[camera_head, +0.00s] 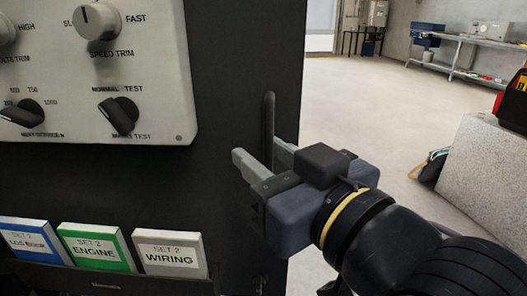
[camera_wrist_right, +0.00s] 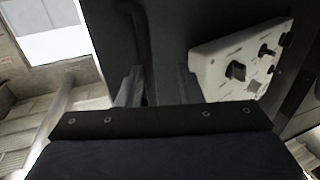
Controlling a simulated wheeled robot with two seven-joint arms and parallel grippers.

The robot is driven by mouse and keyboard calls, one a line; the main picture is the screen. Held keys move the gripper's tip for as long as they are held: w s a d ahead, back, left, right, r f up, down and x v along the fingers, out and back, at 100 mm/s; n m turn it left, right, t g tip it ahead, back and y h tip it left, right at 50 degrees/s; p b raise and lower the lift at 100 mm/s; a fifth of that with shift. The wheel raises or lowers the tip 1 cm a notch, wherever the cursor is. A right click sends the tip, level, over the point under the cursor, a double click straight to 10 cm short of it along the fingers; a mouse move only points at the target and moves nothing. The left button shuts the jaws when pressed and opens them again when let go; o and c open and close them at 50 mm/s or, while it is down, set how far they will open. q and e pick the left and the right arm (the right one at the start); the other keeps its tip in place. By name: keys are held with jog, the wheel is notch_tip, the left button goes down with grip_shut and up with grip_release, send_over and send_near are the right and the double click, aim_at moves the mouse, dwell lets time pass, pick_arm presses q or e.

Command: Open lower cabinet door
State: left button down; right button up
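The black cabinet door (camera_head: 235,60) fills the left half of the head view and looks shut. A dark vertical bar handle (camera_head: 268,115) stands near its right edge. My right gripper (camera_head: 259,156) is at the handle's lower part, with its two grey fingers apart on either side of it. In the right wrist view, the handle (camera_wrist_right: 139,45) runs down between the spread fingers (camera_wrist_right: 157,84), closer to the left finger. Contact with the handle cannot be made out. The handle's lower end is hidden by the gripper. My left gripper is out of view.
A pale control panel (camera_head: 150,75) with knobs is on the cabinet front; it also shows in the wrist view (camera_wrist_right: 240,62). Binders (camera_head: 95,246) sit in a rack below it. Open floor (camera_head: 350,110) lies right of the cabinet, with a concrete block (camera_head: 490,165) farther right.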

jog(key=p+v, duration=0.1)
jog(key=v, duration=0.6)
jog(key=shift+s, duration=0.1)
jog(key=w+d+f+m+g+h, duration=0.25)
jog(key=d+f, duration=0.25)
jog(key=f, duration=0.4)
jog(key=w+d+f+m+g+h, duration=0.25)
jog(key=d+f, duration=0.35)
jog(key=f, duration=0.3)
jog(key=s+d+f+m+g, duration=0.2)
jog(key=s+f+g, duration=0.1)
jog(key=f, duration=0.4)
jog(key=s+d+f+m+g, duration=0.1)
jog(key=s+d+f+g, duration=0.15)
jog(key=f, duration=0.45)
notch_tip(320, 180, up, 35)
jog(key=p, duration=3.4)
jog(key=shift+a+f+t, duration=0.15)
jog(key=shift+a+t, duration=0.15)
jog(key=shift+t, duration=0.05)
